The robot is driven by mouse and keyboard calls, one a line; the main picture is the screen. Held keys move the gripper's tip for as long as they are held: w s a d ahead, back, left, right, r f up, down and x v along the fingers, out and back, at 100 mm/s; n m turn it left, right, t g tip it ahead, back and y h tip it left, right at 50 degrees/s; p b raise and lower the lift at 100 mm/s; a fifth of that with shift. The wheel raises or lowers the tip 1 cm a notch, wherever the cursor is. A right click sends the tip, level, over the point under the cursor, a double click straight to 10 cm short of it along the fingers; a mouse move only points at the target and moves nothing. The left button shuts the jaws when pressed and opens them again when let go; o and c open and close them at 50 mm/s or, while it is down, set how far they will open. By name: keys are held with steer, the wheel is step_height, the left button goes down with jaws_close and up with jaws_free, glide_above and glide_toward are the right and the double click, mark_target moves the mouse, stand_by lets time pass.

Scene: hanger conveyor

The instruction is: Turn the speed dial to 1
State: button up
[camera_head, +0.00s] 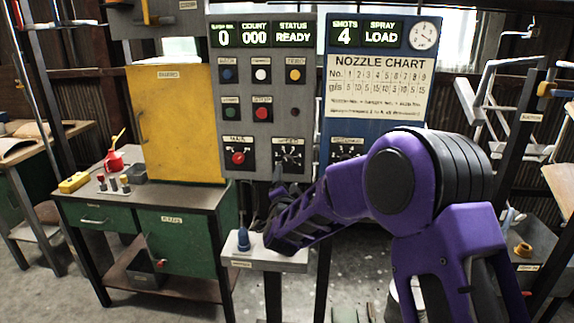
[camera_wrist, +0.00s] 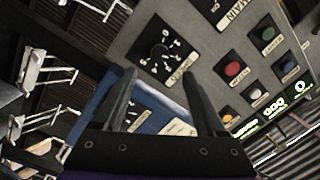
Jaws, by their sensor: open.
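The speed dial (camera_head: 289,155) is a black plate with a dark knob and white marks, low on the grey control panel. Its label reads like SPEED, but its pointer setting is too small to read. In the wrist view the dial (camera_wrist: 161,55) appears tilted, ahead of and between my fingertips. My gripper (camera_wrist: 160,75) is open, with nothing between its two dark fingers. In the head view my gripper (camera_head: 273,190) is below the dial, partly hidden by my purple arm. I see no contact with the knob.
A red MAIN knob (camera_head: 238,157) sits left of the dial, with several coloured buttons above. A blue nozzle chart panel (camera_head: 376,85) with another dial stands right. A small stand (camera_head: 262,262) with a blue-topped piece is below. A yellow cabinet (camera_head: 180,120) is left.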

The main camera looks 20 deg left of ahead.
mark_target(287, 162)
steer(key=x, duration=0.9)
steer(key=shift+w+a, duration=0.1)
steer(key=shift+w, duration=0.15)
jaws_close()
